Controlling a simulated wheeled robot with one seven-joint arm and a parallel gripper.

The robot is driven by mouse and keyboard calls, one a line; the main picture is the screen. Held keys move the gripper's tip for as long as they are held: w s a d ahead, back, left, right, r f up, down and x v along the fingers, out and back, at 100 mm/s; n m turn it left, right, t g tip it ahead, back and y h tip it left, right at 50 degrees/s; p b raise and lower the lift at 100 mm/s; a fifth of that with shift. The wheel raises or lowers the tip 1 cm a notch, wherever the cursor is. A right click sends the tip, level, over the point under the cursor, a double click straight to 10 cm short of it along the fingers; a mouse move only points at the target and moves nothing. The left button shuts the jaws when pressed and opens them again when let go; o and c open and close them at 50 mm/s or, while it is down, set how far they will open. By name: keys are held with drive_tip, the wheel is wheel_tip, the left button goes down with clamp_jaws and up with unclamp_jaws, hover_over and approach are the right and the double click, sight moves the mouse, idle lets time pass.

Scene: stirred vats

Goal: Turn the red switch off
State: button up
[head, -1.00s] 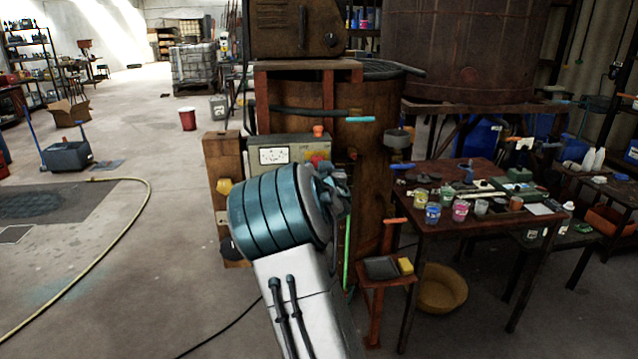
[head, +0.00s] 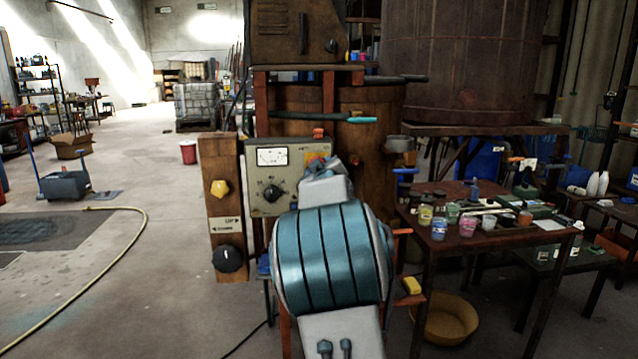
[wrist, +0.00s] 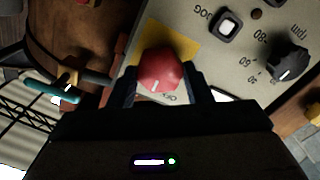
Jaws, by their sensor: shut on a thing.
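The red switch (wrist: 161,66) is a faceted knob on a yellow plate (wrist: 186,48) on the grey control panel (wrist: 232,62). In the wrist view it sits between the two fingers of my gripper (wrist: 163,88), which is shut on it. A pale mark on the knob's lower edge points towards small upside-down lettering that seems to read OFF. In the head view the control panel (head: 258,178) shows, but my gripper (head: 322,168) and wrist hide the switch.
The panel also carries a black dial (head: 272,193), a meter (head: 272,156) and a white rocker (wrist: 227,25). A wooden board (head: 220,205) with yellow and black knobs stands at left. A cluttered table (head: 420,222) is at right. Floor at left is mostly clear.

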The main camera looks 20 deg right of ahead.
drive_tip(key=shift+f+n+b, duration=0.1)
drive_tip(key=shift+n+b, duration=2.8)
drive_tip(key=shift+n, duration=1)
drive_tip(key=o, duration=1)
drive_tip(key=b+v, duration=0.9)
drive_tip(key=v, duration=0.4)
drive_tip(key=shift+s+a, duration=0.15)
drive_tip(key=shift+s, duration=0.2)
